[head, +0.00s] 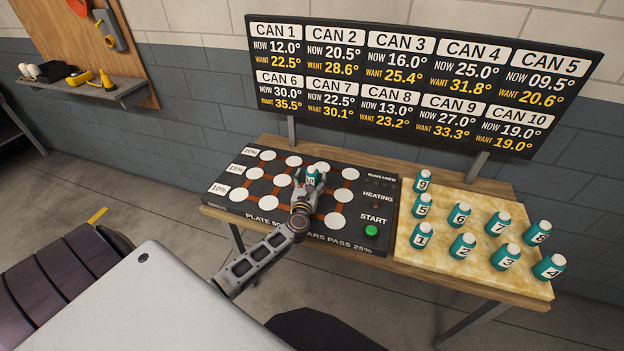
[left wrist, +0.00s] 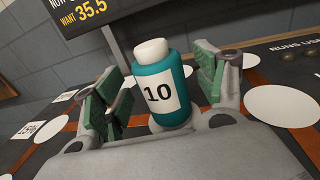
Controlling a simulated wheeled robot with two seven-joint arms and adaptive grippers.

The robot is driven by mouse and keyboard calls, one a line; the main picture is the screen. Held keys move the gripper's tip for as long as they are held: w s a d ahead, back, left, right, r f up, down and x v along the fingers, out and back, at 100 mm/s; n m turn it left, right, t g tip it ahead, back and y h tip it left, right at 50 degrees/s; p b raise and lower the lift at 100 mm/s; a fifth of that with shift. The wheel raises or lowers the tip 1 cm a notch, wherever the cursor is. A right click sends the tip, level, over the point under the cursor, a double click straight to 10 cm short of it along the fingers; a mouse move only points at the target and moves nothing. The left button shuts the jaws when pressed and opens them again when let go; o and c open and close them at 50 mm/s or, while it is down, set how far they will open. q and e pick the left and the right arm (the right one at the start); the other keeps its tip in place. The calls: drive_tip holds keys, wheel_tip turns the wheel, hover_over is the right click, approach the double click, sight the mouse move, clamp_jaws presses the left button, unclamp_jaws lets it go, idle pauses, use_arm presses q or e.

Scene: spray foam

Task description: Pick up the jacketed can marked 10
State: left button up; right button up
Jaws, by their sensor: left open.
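The can marked 10 (head: 311,174) has a teal jacket, a white cap and a white label. It stands upright on the black heating plate (head: 233,206), near the plate's middle. My left gripper (head: 307,182) is at the can, with its fingers open on either side of it. In the left wrist view the can (left wrist: 159,88) stands between the two green-padded fingers (left wrist: 160,95). A gap shows between the can and the left finger; the right finger is close to the can. The can's base is partly hidden by the gripper. My right gripper is not in view.
The plate has several white circles joined by red lines and a green START button (head: 372,231). To its right, several numbered teal cans stand on a yellowish mat (head: 408,246). A black board (head: 420,85) with can temperatures rises behind the table (head: 470,283).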

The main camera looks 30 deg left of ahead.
use_arm(q)
drive_tip(key=shift+x, duration=0.8)
drive_tip(key=c, duration=1.2)
drive_tip(key=shift+c, duration=0.2)
drive_tip(key=shift+r, duration=0.15)
drive_tip(key=shift+r+p, duration=0.4)
drive_tip(key=shift+r, duration=0.55)
drive_tip(key=shift+r+p, duration=1.3)
drive_tip(key=shift+r, duration=2.65)
